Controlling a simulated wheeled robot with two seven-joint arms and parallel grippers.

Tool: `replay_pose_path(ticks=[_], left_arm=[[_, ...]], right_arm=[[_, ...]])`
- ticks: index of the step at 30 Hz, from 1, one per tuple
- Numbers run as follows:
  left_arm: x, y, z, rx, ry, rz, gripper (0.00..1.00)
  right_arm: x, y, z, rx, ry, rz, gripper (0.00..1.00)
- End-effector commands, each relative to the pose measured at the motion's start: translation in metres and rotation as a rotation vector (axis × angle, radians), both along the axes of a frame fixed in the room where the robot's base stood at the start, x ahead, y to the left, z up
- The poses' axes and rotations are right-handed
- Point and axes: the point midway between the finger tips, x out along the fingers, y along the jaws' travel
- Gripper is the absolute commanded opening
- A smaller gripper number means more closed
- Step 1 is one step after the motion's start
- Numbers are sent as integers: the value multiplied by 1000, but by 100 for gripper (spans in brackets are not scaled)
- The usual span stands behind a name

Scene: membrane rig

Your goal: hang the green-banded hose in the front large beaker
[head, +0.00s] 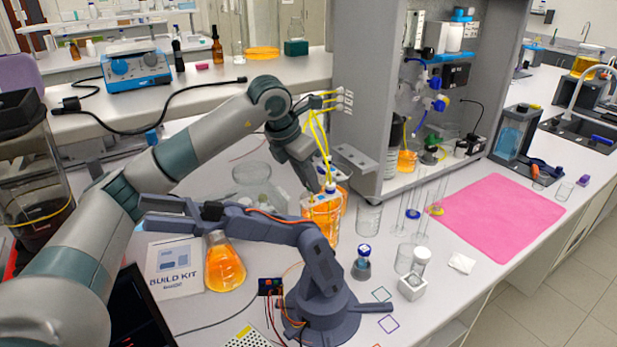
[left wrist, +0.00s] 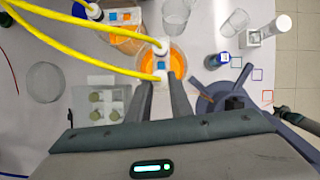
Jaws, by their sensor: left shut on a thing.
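My left gripper (head: 322,184) is shut on the end of a yellow hose (head: 318,135), above beakers of orange liquid. In the left wrist view, its fingertips (left wrist: 163,80) meet at a white hose fitting (left wrist: 160,76). A green band is not clear in either view. The front large beaker (head: 320,218) stands below the gripper. The held end appears over its orange liquid (left wrist: 176,58); I cannot tell whether it is inside the rim. A second orange beaker (head: 343,197) stands just behind. A dark part at the right edge of the left wrist view may be my right gripper (left wrist: 277,109).
A small blue-grey bench arm (head: 318,280) stands close in front of the beakers. An orange flask (head: 224,265) is to its left. Empty glassware (head: 368,217) stands to the right. The grey rig (head: 367,85) rises behind.

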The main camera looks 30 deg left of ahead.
Motion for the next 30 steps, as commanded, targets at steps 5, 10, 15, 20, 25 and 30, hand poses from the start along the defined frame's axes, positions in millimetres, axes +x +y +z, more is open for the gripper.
replay_pose_path(ticks=[5, 10, 15, 20, 25, 30], left_arm=[[0, 0, -9, 0, 0, 0, 0], [0, 0, -16, -1, 0, 0, 0], [0, 0, -21, -1, -1, 0, 0], [0, 0, -25, -1, 0, 0, 0], [0, 0, -26, 0, 0, 0, 0], [0, 0, -26, 0, 0, 0, 0]], right_arm=[[0, 0, -5, 0, 0, 0, 31], [0, 0, -8, 0, 0, 0, 31], [1, 0, -11, 0, -2, 0, 31], [1, 1, -12, 1, -4, 0, 31], [2, 1, -12, 2, -5, 0, 31], [2, 1, -12, 2, -5, 0, 31]])
